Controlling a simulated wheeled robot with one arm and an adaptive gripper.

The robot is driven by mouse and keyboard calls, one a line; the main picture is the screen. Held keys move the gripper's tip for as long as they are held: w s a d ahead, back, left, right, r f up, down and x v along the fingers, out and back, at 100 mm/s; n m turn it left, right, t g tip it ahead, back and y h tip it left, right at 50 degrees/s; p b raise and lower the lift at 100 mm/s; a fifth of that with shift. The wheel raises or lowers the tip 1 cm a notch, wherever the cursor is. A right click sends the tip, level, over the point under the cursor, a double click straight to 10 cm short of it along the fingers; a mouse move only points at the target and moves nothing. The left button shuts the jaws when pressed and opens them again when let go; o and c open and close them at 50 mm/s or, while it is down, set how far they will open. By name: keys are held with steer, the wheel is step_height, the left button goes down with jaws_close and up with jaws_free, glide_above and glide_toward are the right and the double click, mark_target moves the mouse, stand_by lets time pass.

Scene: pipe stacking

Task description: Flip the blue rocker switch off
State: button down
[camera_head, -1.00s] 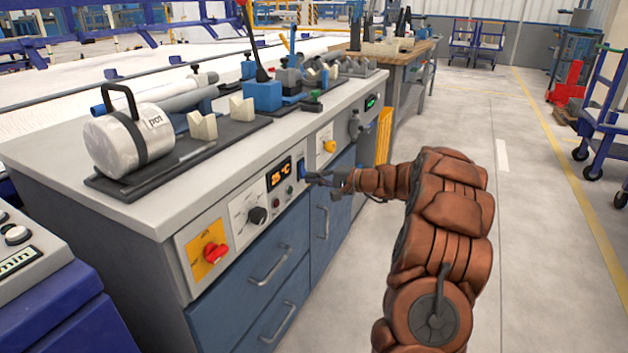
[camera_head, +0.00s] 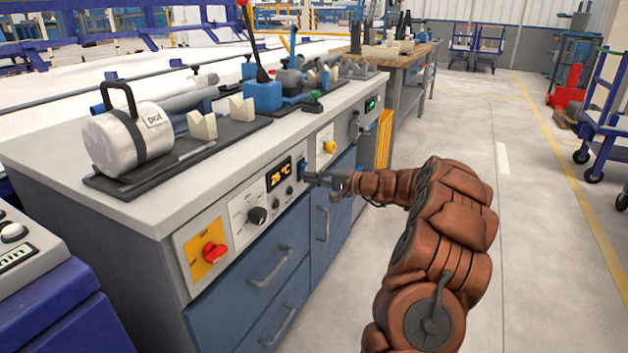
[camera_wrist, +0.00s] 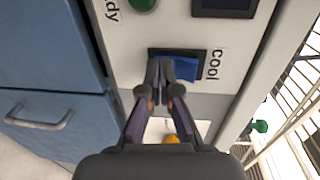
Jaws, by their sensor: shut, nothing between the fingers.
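The blue rocker switch (camera_wrist: 184,69) sits in a dark frame on the white control panel, beside a label reading "cool" in the wrist view. It also shows as a small blue patch in the head view (camera_head: 301,169). My gripper (camera_wrist: 160,66) is shut and empty, with its fingertips over one end of the rocker, hiding part of it. It also shows in the head view (camera_head: 312,179), right at the panel. I cannot tell whether the fingertips touch the rocker or which way it is tilted.
A temperature display (camera_head: 279,174) and a black knob (camera_head: 257,215) are left of the switch. A red knob (camera_head: 214,252) is farther left; a yellow knob (camera_head: 330,147) is to the right. Drawers with handles (camera_head: 271,266) lie below.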

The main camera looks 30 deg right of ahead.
steer(key=s+d+f+p, duration=0.2)
steer(key=s+d, duration=0.5)
steer(key=s, duration=0.4)
steer(key=shift+s+f, duration=0.3)
